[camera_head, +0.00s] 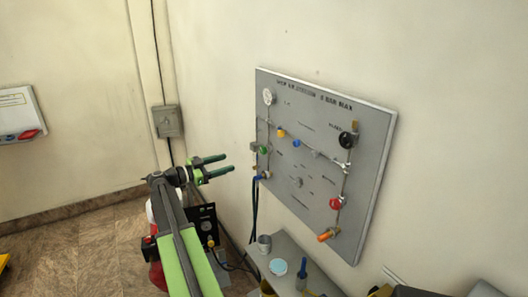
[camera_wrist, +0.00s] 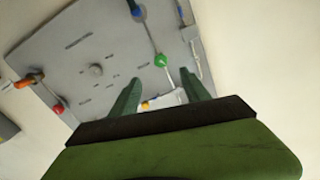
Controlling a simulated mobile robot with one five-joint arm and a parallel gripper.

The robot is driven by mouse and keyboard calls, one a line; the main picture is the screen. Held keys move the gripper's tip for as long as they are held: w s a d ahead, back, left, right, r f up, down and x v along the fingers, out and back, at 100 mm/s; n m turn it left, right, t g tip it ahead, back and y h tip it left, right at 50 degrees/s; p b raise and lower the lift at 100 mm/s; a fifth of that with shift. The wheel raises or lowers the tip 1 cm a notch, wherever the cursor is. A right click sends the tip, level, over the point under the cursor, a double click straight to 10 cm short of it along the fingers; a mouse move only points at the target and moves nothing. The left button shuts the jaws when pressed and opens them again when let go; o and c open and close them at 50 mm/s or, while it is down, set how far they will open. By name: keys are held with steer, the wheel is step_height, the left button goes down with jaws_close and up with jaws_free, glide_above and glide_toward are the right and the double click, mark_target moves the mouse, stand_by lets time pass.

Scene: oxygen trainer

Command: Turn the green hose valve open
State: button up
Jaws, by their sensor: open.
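The green hose valve (camera_head: 263,150) is a small round green knob on the left side of a grey wall panel (camera_head: 300,215). In the wrist view the green knob (camera_wrist: 161,61) shows just beyond the fingertips, roughly in line with the gap between them. My gripper (camera_head: 228,163) is open and empty, its two green fingers pointing right at the panel's left edge. In the head view a gap shows between the fingertips and the knob. The fingers (camera_wrist: 161,78) also show in the wrist view, spread apart. Nothing hides the knob.
The panel also carries a red knob (camera_head: 335,203), an orange handle (camera_head: 328,235), a black knob (camera_head: 347,140) and a gauge (camera_head: 268,96). Dark hoses (camera_head: 254,215) hang below its left edge. A small shelf with a cup (camera_head: 264,243) stands underneath.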

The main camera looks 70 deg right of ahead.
mark_target(261, 151)
steer(key=x, duration=1.2)
steer(key=r+x, duration=0.1)
steer(key=x, duration=0.5)
steer(key=shift+s, duration=0.1)
steer(key=shift+a, duration=0.1)
jaws_close()
